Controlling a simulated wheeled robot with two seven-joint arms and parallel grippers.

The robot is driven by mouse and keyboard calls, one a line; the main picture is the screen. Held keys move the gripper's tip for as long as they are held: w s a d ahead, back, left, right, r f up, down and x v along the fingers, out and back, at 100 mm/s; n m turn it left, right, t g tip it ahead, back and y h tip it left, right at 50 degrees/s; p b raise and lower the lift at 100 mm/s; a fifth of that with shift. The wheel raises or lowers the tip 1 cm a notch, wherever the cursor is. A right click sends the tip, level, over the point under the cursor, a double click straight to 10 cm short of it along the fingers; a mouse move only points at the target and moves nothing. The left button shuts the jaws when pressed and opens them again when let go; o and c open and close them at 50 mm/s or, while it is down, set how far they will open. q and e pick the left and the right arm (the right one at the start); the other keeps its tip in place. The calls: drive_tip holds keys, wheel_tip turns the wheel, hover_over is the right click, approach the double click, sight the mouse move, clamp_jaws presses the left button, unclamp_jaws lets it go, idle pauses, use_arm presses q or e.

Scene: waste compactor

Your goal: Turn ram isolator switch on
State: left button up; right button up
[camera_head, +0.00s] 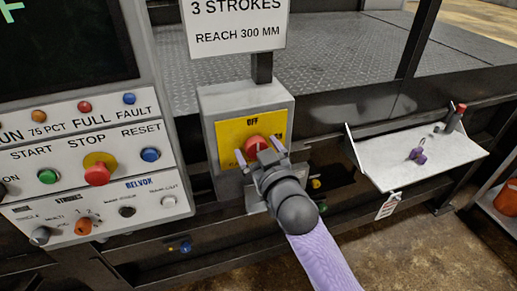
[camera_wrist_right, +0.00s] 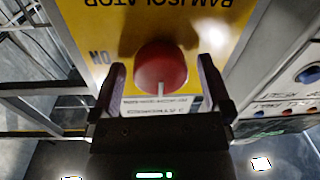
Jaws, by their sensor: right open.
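The ram isolator switch is a red round knob (camera_head: 255,146) on a yellow plate (camera_head: 230,135) marked OFF at the top, fixed to a grey box (camera_head: 209,103). My right gripper (camera_head: 263,160) is at the knob, its two fingers apart. In the right wrist view the red knob (camera_wrist_right: 160,67) sits between and just beyond the open fingers (camera_wrist_right: 163,85), with a pale line on its face. I cannot tell whether the fingers touch it. The word ON shows on the yellow plate (camera_wrist_right: 110,25) there. The gripper hides part of the plate in the head view. My left gripper is out of view.
Left of the box is a control panel (camera_head: 60,190) with a red stop button (camera_head: 97,173) and several other buttons and knobs. A sign (camera_head: 236,22) hangs above the box.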

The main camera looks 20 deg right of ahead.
drive_tip(key=c, duration=1.2)
drive_tip(key=shift+m, duration=0.3)
drive_tip(key=shift+m+t+h+p, duration=0.25)
drive_tip(key=shift+m+p, duration=0.95)
drive_tip(key=shift+m, duration=3.3)
drive_tip(key=shift+m+t+h+p, duration=0.1)
drive_tip(key=shift+m+h+p, duration=0.7)
drive_tip(key=shift+m, duration=3.7)
drive_tip(key=shift+y+p, duration=0.4)
drive_tip(key=shift+y, duration=0.05)
